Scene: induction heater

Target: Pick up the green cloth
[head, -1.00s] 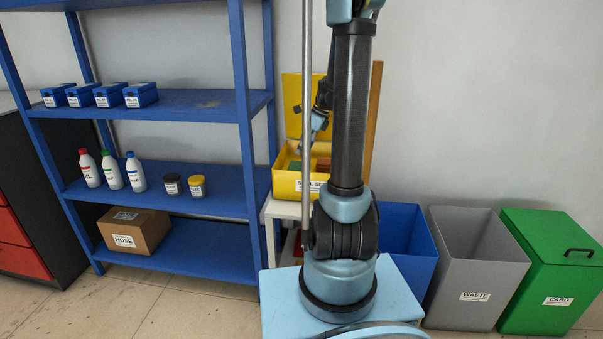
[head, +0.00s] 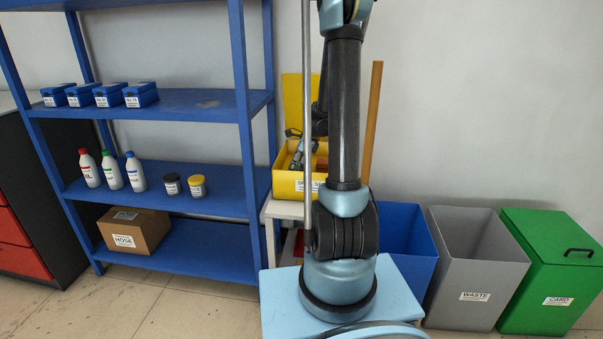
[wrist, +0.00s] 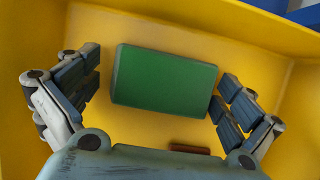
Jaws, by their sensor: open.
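The green cloth (wrist: 165,77) is a folded, rounded block lying on the floor of the yellow box (wrist: 285,110) in the wrist view. My gripper (wrist: 159,80) is open, with one finger to the left of the cloth and one to the right. The right finger is very close to the cloth's right edge; I cannot tell whether it touches. A clearer gap shows on the left. In the head view the yellow box (head: 288,187) stands behind my arm, and my gripper reaches down into it. I cannot make out the cloth there.
A reddish-brown item (wrist: 190,149) lies in the box near the cloth. The box walls surround my gripper, and its raised lid (head: 291,100) stands behind. A blue shelf (head: 190,102) is to the left. Blue (head: 405,240), grey (head: 470,255) and green (head: 550,265) bins stand to the right.

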